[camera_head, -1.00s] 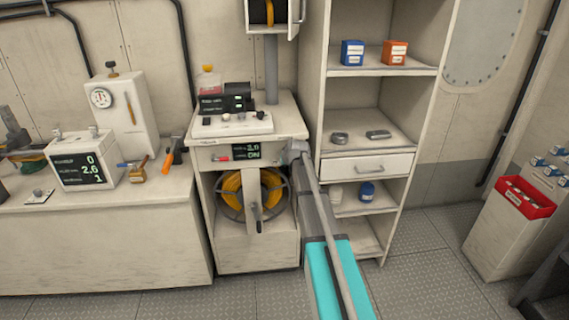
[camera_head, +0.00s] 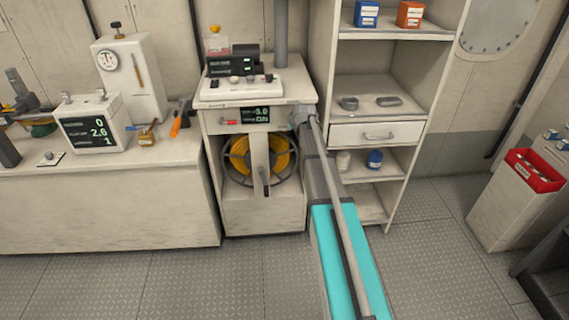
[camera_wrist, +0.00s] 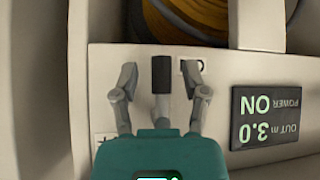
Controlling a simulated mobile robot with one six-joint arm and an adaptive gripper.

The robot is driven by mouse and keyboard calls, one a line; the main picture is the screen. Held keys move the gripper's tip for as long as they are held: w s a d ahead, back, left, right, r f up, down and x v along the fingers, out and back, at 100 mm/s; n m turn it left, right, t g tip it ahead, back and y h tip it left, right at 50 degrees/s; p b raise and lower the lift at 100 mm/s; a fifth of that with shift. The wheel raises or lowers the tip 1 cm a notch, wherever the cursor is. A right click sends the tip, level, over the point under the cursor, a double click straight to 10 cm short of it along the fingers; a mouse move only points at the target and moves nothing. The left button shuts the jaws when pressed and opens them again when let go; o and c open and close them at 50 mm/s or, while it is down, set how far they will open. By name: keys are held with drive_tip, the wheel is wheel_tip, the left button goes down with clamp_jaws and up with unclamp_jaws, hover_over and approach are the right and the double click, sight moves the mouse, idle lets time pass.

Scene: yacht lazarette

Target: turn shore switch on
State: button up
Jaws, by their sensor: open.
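In the wrist view, my gripper (camera_wrist: 159,72) is open, its fingers spread in front of a pale panel (camera_wrist: 105,70). In the head view, my gripper (camera_head: 302,118) is at the right end of the cabinet's front panel, right of the display (camera_head: 256,115). My arm hides that end.
A yellow cable reel (camera_head: 279,157) sits below the panel, with an upright bar in front. A console with small knobs (camera_head: 240,88) stands on the cabinet top. A shelf unit (camera_head: 421,100) is close on the right. The floor in front (camera_head: 210,275) is clear.

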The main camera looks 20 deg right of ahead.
drive_tip(key=shift+d+r+n+h+b, duration=1.55)
drive_tip(key=shift+n+h+b, duration=2.3)
drive_tip(key=shift+h, duration=2.65)
drive_tip(key=r+p+v, duration=0.1)
drive_tip(key=p+v, duration=0.2)
drive_tip(key=v, duration=1.1)
drive_tip(key=s+a+m+g+y+p, duration=0.1)
drive_tip(key=s+m+g+y+p, duration=0.1)
drive_tip(key=s, duration=0.4)
drive_tip(key=s+a+f+m+g+y+p, duration=0.1)
drive_tip(key=s+a+g+y+p, duration=0.1)
drive_tip(key=s+p, duration=0.3)
drive_tip(key=s+a+f+m+g+y+p, duration=0.1)
drive_tip(key=s+a+m+g+y+p, duration=0.1)
drive_tip(key=s, duration=0.6)
drive_tip(key=shift+s+a+m+g+y+p, duration=0.3)
drive_tip(key=shift+g+y+p, duration=0.2)
drive_tip(key=shift+y+p, duration=0.65)
drive_tip(key=shift+w+f, duration=0.1)
drive_tip(key=shift+f, duration=0.05)
